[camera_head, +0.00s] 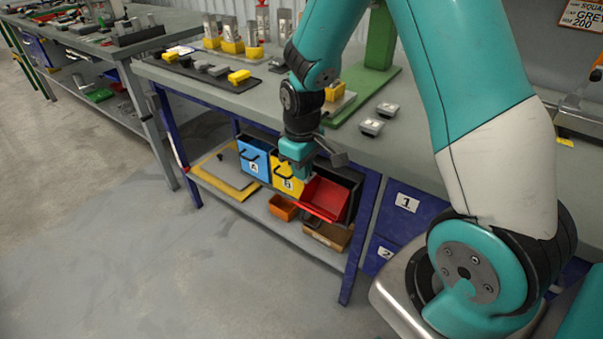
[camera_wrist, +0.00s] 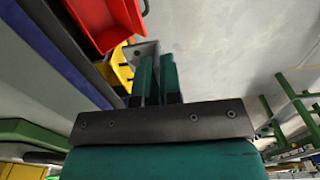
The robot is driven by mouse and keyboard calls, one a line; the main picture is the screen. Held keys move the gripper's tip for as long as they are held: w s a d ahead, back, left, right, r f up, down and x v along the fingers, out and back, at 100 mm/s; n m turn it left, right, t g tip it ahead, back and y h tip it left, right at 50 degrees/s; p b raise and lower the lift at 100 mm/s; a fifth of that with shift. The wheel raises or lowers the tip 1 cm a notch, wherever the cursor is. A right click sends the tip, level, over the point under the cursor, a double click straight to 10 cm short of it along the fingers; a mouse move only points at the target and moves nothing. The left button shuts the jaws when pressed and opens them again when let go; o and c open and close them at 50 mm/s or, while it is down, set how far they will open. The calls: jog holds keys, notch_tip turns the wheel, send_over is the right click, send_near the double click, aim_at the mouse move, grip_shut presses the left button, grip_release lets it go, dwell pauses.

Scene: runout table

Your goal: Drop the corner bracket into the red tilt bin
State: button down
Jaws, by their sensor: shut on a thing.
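The red tilt bin (camera_head: 326,198) is tipped open under the table edge, at the right of the bin row; it also shows at the upper left of the wrist view (camera_wrist: 108,28). My gripper (camera_head: 300,172) points down in front of the bins, and overlaps the yellow bin and the red bin's left edge in the head view. In the wrist view its two teal fingers (camera_wrist: 157,72) are shut on the grey corner bracket (camera_wrist: 141,49), which shows mostly at their left. The bracket is apart from the red bin there. I cannot make the bracket out clearly in the head view.
A blue bin (camera_head: 254,158) and a yellow bin (camera_head: 285,176) hang left of the red one. An orange box (camera_head: 283,208) stands on the shelf below. The grey worktop (camera_head: 400,137) overhangs the bins. Open floor (camera_head: 200,270) lies in front.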

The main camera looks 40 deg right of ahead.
jog(key=shift+r, duration=0.15)
jog(key=b, duration=0.7)
send_over(312, 211)
notch_tip(312, 211, down, 12)
jog(key=shift+w+d+f, duration=0.1)
jog(key=shift+d+f, duration=0.05)
jog(key=c, duration=1.2)
grip_release()
notch_tip(312, 211, up, 18)
jog(key=p, duration=0.2)
jog(key=shift+f, duration=0.25)
